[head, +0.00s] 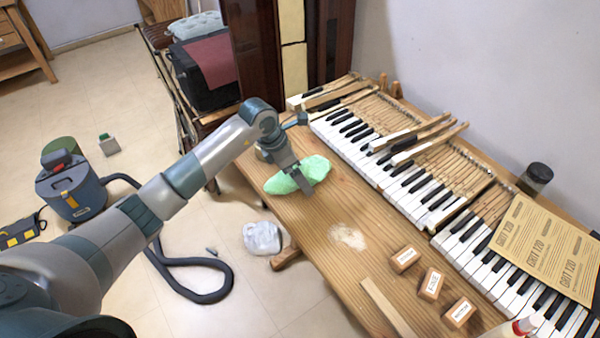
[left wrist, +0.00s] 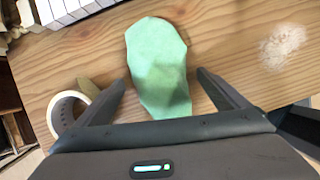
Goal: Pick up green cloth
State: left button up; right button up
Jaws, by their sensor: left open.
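The green cloth (head: 299,175) lies crumpled on the wooden bench near its left edge in the head view. In the left wrist view the cloth (left wrist: 158,62) lies ahead of and partly between the two fingers. My left gripper (head: 302,180) is over the cloth, pointing down. In the left wrist view my left gripper (left wrist: 162,80) is open, with one finger on each side of the cloth and neither visibly touching it. The near end of the cloth is hidden by the gripper body. My right gripper is in neither view.
A tape roll (left wrist: 68,112) lies left of the cloth in the wrist view. Piano keys (head: 400,180) run along the bench's far side. Pale dust (head: 348,237), several small wooden blocks (head: 405,259) and a sandpaper sheet (head: 545,245) are to the right. A vacuum (head: 72,188) stands on the floor.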

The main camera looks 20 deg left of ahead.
aim_at(302, 167)
pick_arm(q)
jog(key=shift+f, duration=0.15)
jog(key=c, duration=1.1)
jog(key=shift+c, duration=0.2)
jog(key=shift+r, duration=0.55)
notch_tip(302, 167, up, 3)
jog(key=shift+d+r+b, duration=0.1)
jog(key=shift+b, duration=0.8)
jog(key=s+d+r+b, duration=0.1)
jog(key=s+d+r, duration=0.1)
jog(key=d, duration=0.3)
jog(key=s+d+r+b, duration=0.1)
jog(key=s+d+r, duration=0.1)
jog(key=d+r, duration=0.2)
jog(key=shift+s+d+r+b, duration=0.25)
jog(key=shift+d+r+b, duration=0.15)
jog(key=shift+d, duration=0.4)
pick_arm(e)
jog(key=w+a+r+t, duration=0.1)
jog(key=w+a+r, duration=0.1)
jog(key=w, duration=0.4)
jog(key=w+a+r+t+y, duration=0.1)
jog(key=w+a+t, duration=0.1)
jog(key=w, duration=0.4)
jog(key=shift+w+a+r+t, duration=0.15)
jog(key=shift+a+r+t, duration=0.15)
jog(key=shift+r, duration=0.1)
